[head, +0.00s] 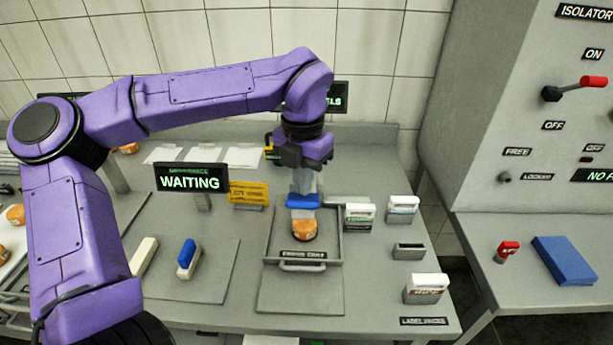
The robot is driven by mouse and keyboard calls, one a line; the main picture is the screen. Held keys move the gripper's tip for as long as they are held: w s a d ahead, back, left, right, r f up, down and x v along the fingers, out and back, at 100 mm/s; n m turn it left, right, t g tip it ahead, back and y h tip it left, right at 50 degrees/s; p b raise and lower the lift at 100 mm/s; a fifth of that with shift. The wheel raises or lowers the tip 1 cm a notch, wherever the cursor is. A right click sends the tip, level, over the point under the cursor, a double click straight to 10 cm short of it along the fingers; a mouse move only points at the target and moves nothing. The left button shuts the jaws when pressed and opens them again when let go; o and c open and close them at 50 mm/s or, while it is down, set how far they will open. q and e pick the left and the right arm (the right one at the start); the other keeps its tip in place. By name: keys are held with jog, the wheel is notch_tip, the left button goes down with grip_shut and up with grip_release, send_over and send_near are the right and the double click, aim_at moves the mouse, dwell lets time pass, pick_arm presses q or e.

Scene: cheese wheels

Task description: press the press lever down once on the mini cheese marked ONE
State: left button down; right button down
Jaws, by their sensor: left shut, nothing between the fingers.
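An orange mini cheese (304,230) sits in the grey press tray (332,238) in the middle of the bench; its mark is too small to read. A blue bar (302,200), which looks like part of the press lever, lies just behind and above the cheese. My left gripper (304,188) points down over the blue bar, shut and holding nothing. Its tips look at or very near the bar; I cannot tell whether they touch. The arm and gripper hide much of the press behind. My right gripper is not in view.
A display reading WAITING (190,182) and a yellow sign (249,193) stand left of the press. White label packs (426,286) stand to the right. A blue-and-white tool (188,256) lies on a board at front left. The isolator cabinet (500,90) rises at right.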

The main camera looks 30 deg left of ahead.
aim_at(302, 215)
pick_arm(q)
jog(key=shift+f, duration=0.15)
jog(key=shift+s+d+f+b, duration=0.2)
jog(key=shift+s+f+b, duration=0.1)
jog(key=shift+f+b, duration=0.25)
jog(key=shift+s+d+f+b, duration=0.15)
jog(key=shift+s+f+b, duration=0.15)
jog(key=shift+f+b, duration=0.15)
jog(key=shift+f, duration=0.1)
jog(key=shift+s+d+f+b, duration=0.15)
jog(key=shift+s+f+b, duration=0.1)
jog(key=shift+f+b, duration=0.3)
jog(key=shift+s+d+f+b, duration=0.15)
jog(key=shift+s+f+b, duration=0.05)
jog(key=shift+f+b, duration=0.3)
jog(key=shift+r, duration=0.1)
jog(key=shift+s+d+f+b, duration=0.1)
jog(key=shift+s+f+b, duration=0.05)
jog(key=shift+f+b, duration=0.35)
jog(key=shift+s+d+f+b, duration=0.1)
jog(key=shift+f+b, duration=0.3)
jog(key=shift+f, duration=0.2)
jog(key=shift+s+f+b, duration=0.15)
jog(key=shift+f+b, duration=0.45)
jog(key=shift+f, duration=0.15)
dwell(0.7)
jog(key=shift+s+d+f+p, duration=0.1)
jog(key=shift+f+p, duration=0.05)
jog(key=shift+p, duration=0.15)
dwell(0.9)
